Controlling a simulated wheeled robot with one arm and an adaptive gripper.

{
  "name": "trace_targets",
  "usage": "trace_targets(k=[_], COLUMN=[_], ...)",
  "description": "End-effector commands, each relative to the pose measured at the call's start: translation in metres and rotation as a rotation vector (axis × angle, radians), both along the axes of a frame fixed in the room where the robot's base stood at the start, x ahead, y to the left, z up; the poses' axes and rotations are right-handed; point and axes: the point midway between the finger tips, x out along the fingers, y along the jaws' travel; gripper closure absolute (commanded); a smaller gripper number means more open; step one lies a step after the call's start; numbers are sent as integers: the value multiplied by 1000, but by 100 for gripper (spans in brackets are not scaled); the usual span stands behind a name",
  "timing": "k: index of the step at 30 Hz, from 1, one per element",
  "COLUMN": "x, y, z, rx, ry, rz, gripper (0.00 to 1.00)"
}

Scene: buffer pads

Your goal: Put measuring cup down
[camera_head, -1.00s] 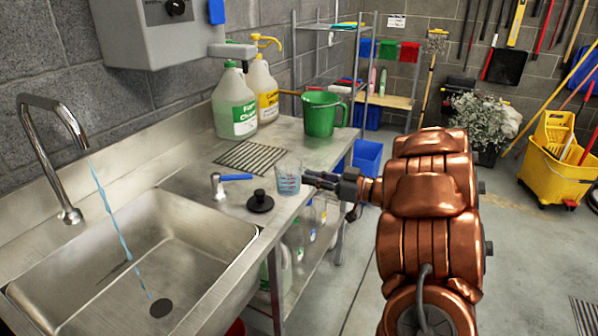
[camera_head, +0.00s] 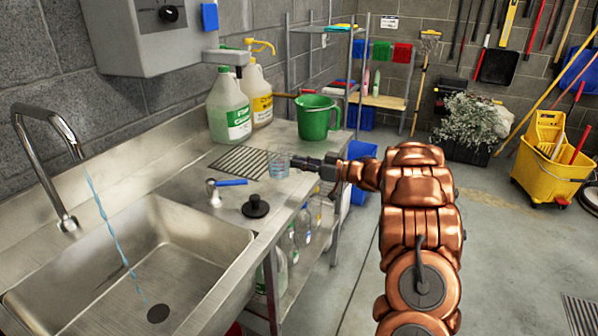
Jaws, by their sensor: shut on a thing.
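The clear measuring cup (camera_head: 279,163) with blue markings is upright at the counter's right side, by the corner of the drain grate. My gripper (camera_head: 298,163) reaches in from the right and is shut on the cup's right side. The fingertips are small here, and the exact grip is hard to see. I cannot tell whether the cup's base touches the steel counter (camera_head: 190,180).
A green bucket (camera_head: 318,117) and two jugs (camera_head: 229,104) stand behind. Water runs into the sink (camera_head: 150,265).

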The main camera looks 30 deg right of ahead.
Motion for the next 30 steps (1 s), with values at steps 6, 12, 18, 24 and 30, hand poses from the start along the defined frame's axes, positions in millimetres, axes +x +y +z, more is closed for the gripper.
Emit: trace_targets(k=[6, 12, 18, 24, 30], x=[4, 4, 4, 4, 4], y=[-2, -2, -2, -2, -2], z=[-3, -26, -36, -36, -38], rx=[-1, 2, 0, 0, 0], ry=[-1, 2, 0, 0, 0], rz=[-1, -1, -1, -1, 0], gripper=[100, 100, 100, 100, 77])
